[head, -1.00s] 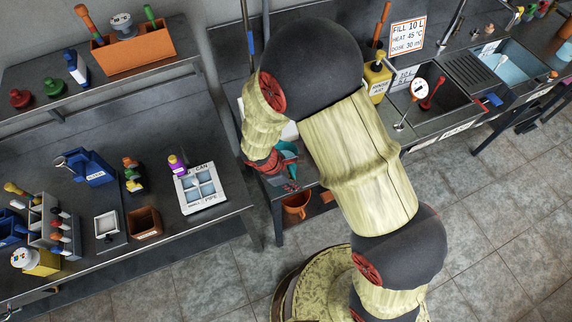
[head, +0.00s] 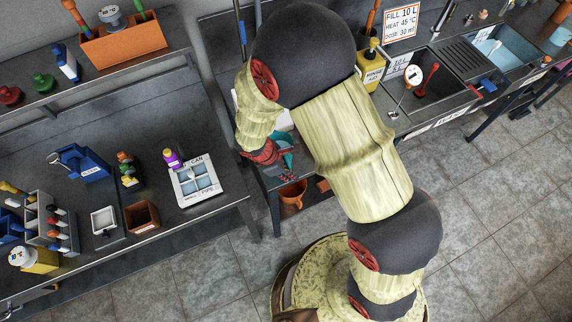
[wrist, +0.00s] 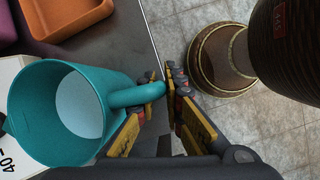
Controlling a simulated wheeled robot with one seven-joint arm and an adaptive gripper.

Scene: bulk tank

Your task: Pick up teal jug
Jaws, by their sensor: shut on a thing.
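The teal jug (wrist: 58,112) fills the left of the wrist view, its open mouth towards the camera and its inside looking empty. Its handle (wrist: 138,94) reaches right, between the yellow-padded fingers of my gripper (wrist: 150,105), which is shut on it. In the head view the jug (head: 285,143) shows only in part beside my gripper (head: 268,156), since my arm hides much of it. I cannot tell whether the jug's base touches the surface below.
In the wrist view an orange container (wrist: 68,22) lies beyond the jug, near the dark bench edge. In the head view an orange jug (head: 292,195) sits below the bench top. The sink (head: 428,92) is to the right; tiled floor (head: 490,190) is open.

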